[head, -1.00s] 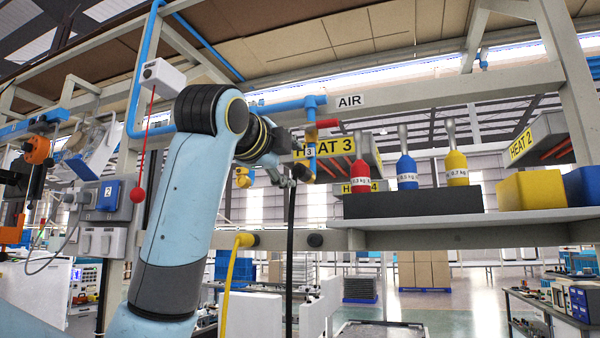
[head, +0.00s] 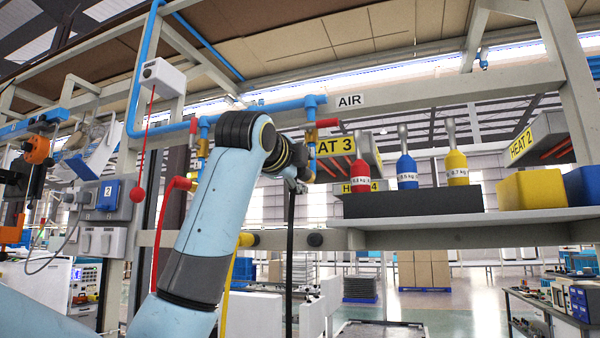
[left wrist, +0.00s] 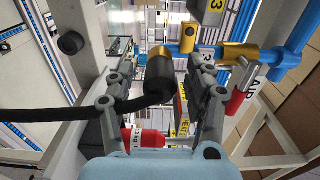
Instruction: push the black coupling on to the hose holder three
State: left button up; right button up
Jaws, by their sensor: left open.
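The black coupling (left wrist: 160,78) is on the end of a black hose (left wrist: 110,112), between the two spread fingers of my open left gripper (left wrist: 162,82). In the left wrist view its far end is beside a brass fitting (left wrist: 165,52); I cannot tell whether they touch. In the head view my left gripper (head: 299,180) is under the AIR pipe, and the hose (head: 290,245) hangs down from it; the coupling is not clear there. A black round stub (head: 315,240) on the grey rail, likely hose holder three, is empty; it also shows in the left wrist view (left wrist: 72,43).
A yellow hose (head: 230,275) and a red hose (head: 165,215) hang left of the gripper. A blue AIR pipe (head: 285,107) with a red-handled valve (head: 325,123) is just above. A shelf (head: 450,228) with weighted bottles and bins is at right.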

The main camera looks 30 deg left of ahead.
dwell(0.8)
pick_arm(q)
grip_shut()
jog(key=shift+s, duration=0.15)
jog(key=shift+v, duration=2.85)
